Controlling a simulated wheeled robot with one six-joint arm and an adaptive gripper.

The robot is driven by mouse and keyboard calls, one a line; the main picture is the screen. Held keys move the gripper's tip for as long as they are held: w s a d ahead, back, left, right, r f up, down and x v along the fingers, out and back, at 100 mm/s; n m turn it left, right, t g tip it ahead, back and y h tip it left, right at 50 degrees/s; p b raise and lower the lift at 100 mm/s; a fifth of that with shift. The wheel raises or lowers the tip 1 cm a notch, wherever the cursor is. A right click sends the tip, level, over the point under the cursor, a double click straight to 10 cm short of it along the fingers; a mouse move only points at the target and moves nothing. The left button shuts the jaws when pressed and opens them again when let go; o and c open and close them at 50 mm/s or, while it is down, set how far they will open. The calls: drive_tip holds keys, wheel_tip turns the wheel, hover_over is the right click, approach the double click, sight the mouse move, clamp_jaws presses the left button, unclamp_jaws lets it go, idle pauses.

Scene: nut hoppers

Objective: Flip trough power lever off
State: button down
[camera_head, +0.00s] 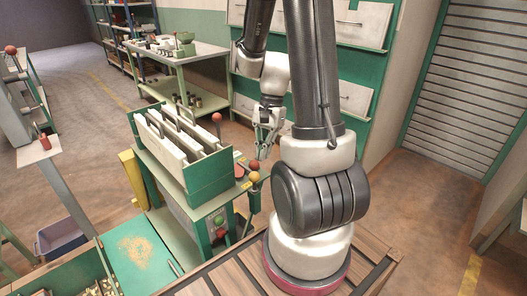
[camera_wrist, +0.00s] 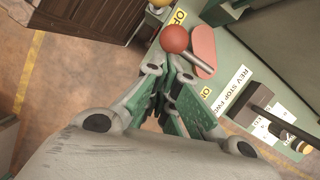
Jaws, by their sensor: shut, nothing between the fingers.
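The power lever has a red ball knob (camera_wrist: 174,38) on a short metal stem, set on a reddish plate (camera_wrist: 203,44) in the wrist view. Yellow labels, partly cut or hidden, sit by the plate's two ends; the upper one seems to start "OF". In the head view a red knob (camera_head: 254,165) shows at the right side of the green trough machine (camera_head: 208,180). My gripper (camera_wrist: 177,66) is shut and empty, its tips just below the red knob in the wrist view. I cannot tell if they touch. In the head view my gripper (camera_head: 262,154) is above and beside that knob.
A black selector handle (camera_wrist: 258,100) stands beside a "REV STOP FWD" label (camera_wrist: 240,88). A yellow knob (camera_head: 254,177) is close to the red one. Another red knob (camera_head: 216,118) rises by the slatted trough.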

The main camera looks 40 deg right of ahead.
drive_tip(key=s+v, duration=0.1)
drive_tip(key=v, duration=0.9)
drive_tip(key=shift+w, duration=0.45)
drive_tip(key=s+a+r+n+t+h, duration=0.3)
drive_tip(key=s+a+r+n+t, duration=0.2)
drive_tip(key=s+r+n, duration=0.5)
drive_tip(key=a+n, duration=0.1)
drive_tip(key=n, duration=0.2)
drive_tip(key=shift+s+a+r+t, duration=0.15)
drive_tip(key=shift+a+r+t, duration=0.15)
drive_tip(key=shift+a+r, duration=0.05)
